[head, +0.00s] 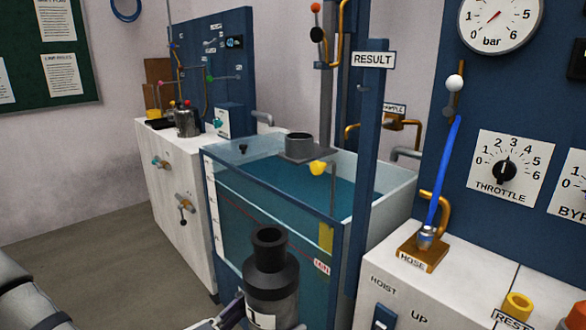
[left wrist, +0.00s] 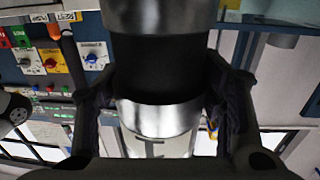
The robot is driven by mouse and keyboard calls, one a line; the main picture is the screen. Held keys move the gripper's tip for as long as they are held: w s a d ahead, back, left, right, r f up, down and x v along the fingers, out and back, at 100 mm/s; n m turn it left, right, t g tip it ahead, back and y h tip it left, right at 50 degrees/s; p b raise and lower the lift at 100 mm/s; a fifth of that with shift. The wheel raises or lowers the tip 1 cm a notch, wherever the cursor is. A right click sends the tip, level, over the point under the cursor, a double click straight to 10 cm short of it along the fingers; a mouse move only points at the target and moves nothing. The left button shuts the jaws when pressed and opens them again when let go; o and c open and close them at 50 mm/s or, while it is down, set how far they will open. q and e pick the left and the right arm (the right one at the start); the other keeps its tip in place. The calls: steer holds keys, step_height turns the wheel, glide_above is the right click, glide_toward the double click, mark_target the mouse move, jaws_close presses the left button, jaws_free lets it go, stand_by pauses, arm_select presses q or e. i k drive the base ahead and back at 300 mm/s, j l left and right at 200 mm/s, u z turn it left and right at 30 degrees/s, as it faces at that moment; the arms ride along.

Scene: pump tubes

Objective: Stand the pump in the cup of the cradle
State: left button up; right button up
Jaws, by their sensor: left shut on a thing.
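The pump (head: 271,282) is a dark grey cylinder with a black neck, an open top and a white label. It stands about upright in front of the tank, low in the head view. My left gripper (head: 238,312) is shut on it; its lower end is cut off by the picture edge. In the left wrist view the pump (left wrist: 158,65) shows as a black body with silver bands between my fingers (left wrist: 160,105). The grey round cup of what looks like the cradle (head: 299,144) sits on the tank top, farther back and apart from the pump. My right gripper is out of view.
The glass-sided water tank (head: 280,196) has a raised rim. A blue post with a RESULT sign (head: 373,60) rises at its right front. A hose stand (head: 423,251) with a blue hose is on the right cabinet. A white cabinet (head: 180,205) stands left.

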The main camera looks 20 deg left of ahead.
mark_target(299, 154)
steer(key=i+j, duration=0.15)
steer(key=j, duration=0.3)
steer(key=i+j+z, duration=0.1)
steer(key=j, duration=0.3)
steer(key=i+j, duration=0.15)
steer(key=j, duration=0.3)
steer(key=i+j, duration=0.15)
steer(key=j, duration=0.25)
steer(key=z, duration=0.05)
